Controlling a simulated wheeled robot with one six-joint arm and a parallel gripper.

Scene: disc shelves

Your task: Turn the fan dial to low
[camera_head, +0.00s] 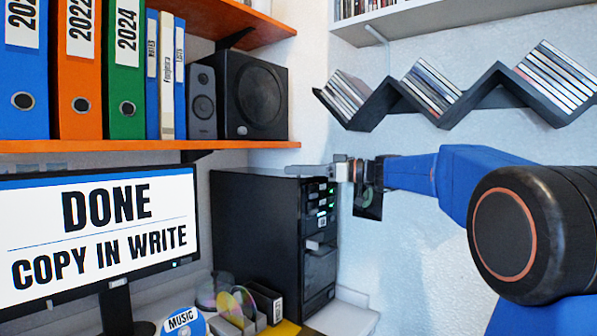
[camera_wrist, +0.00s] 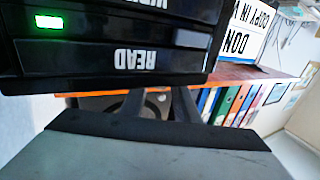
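No dial that I can make out as the fan dial shows in either view. My gripper (camera_head: 300,171) reaches left from the arm, beside the upper front of a black computer tower (camera_head: 255,235); contact cannot be told. In the wrist view its two dark fingers (camera_wrist: 160,105) stand apart with nothing visible between them. The tower front (camera_wrist: 110,50) fills the upper left there, with a lit green button (camera_wrist: 47,21) and an upside-down READ label (camera_wrist: 146,57). A small dark square panel (camera_head: 370,210) shows below my wrist; I cannot tell what it is.
A monitor (camera_head: 100,240) reads DONE, COPY IN WRITE. Discs in a rack (camera_head: 238,310) stand before the tower. Above are an orange shelf (camera_head: 100,146) with binders and speakers (camera_head: 255,95), and a zigzag disc shelf (camera_head: 480,100). The wall below the zigzag shelf is bare.

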